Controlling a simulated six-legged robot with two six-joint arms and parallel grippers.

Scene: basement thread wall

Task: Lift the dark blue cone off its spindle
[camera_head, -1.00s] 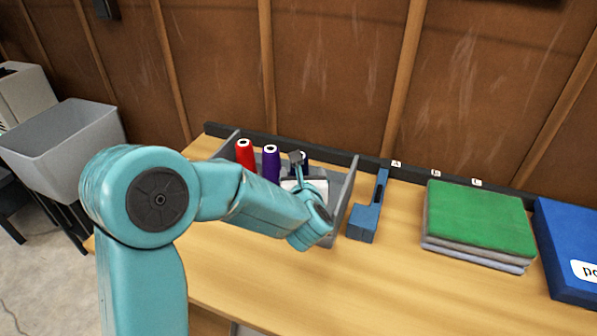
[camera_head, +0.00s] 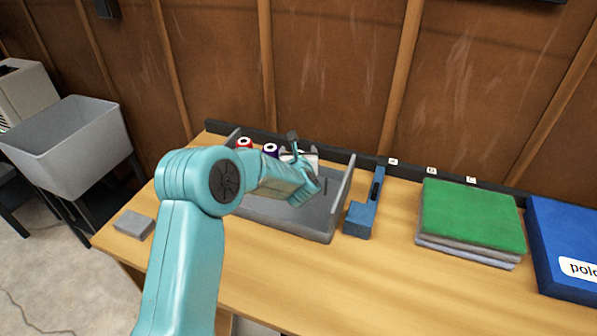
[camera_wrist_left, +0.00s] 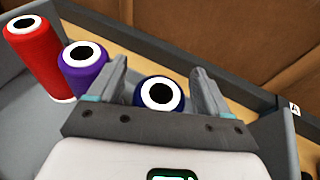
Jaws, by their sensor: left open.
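The dark blue cone (camera_wrist_left: 159,95) shows in the left wrist view between the two fingers of my left gripper (camera_wrist_left: 160,82). Its white top with a dark hole faces up, and its lower part is hidden behind the gripper body. The fingers are apart, one on each side of the cone, with a gap visible on both sides. In the head view my left gripper (camera_head: 296,150) is over the back of the grey tray (camera_head: 318,235), and the arm hides the dark blue cone there. Its spindle is hidden. My right gripper is not in view.
A purple cone (camera_wrist_left: 85,70) and a red cone (camera_wrist_left: 33,58) stand left of the gripper. A blue tool-like stand (camera_head: 362,215) is right of the tray. A grey block (camera_head: 134,224) sits at the table's left.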

